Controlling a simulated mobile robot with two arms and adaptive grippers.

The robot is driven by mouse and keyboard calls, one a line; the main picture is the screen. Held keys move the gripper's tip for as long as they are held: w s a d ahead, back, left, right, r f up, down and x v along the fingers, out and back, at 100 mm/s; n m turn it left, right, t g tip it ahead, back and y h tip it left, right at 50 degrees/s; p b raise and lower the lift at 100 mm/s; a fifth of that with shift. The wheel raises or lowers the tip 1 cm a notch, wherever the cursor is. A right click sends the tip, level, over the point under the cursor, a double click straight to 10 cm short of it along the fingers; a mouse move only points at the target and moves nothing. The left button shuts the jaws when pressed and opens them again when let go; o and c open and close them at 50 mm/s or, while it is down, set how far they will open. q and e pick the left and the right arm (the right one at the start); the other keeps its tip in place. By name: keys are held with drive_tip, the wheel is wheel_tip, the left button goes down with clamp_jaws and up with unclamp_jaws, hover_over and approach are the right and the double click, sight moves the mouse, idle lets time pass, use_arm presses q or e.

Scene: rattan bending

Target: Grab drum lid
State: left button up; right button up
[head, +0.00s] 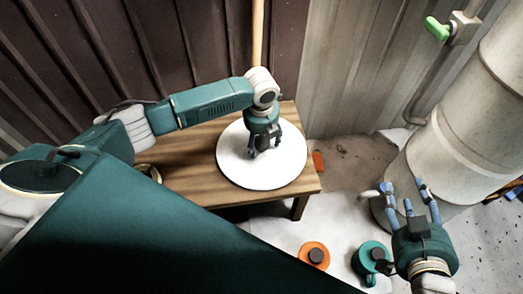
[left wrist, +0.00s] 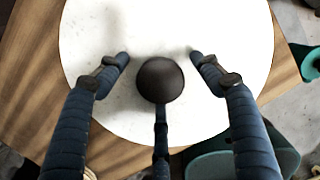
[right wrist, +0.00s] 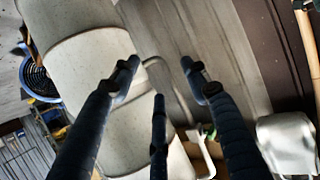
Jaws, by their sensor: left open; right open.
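The drum lid (head: 230,165) is a round white disc lying flat on a wooden table. In the left wrist view the lid (left wrist: 235,40) has a dark round knob (left wrist: 160,80) at its middle. My left gripper (head: 265,148) is over the lid's middle, pointing down. Its open fingers (left wrist: 159,58) stand around the knob with gaps visible; whether the tips touch the lid is unclear. My right gripper (head: 405,192) is open and empty, near a large pale cylinder. It also shows in the right wrist view (right wrist: 160,65).
The wooden table (head: 190,188) stands against a ribbed wall. The pale cylinder (head: 440,165) is at the right, with a green-handled valve (head: 438,29) above. An orange container (head: 314,256) and a green one (head: 371,263) stand on the floor in front of the table.

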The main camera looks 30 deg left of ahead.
use_arm(q)
drive_tip(key=shift+f, duration=0.3)
clamp_jaws()
drive_tip(key=shift+r, duration=0.1)
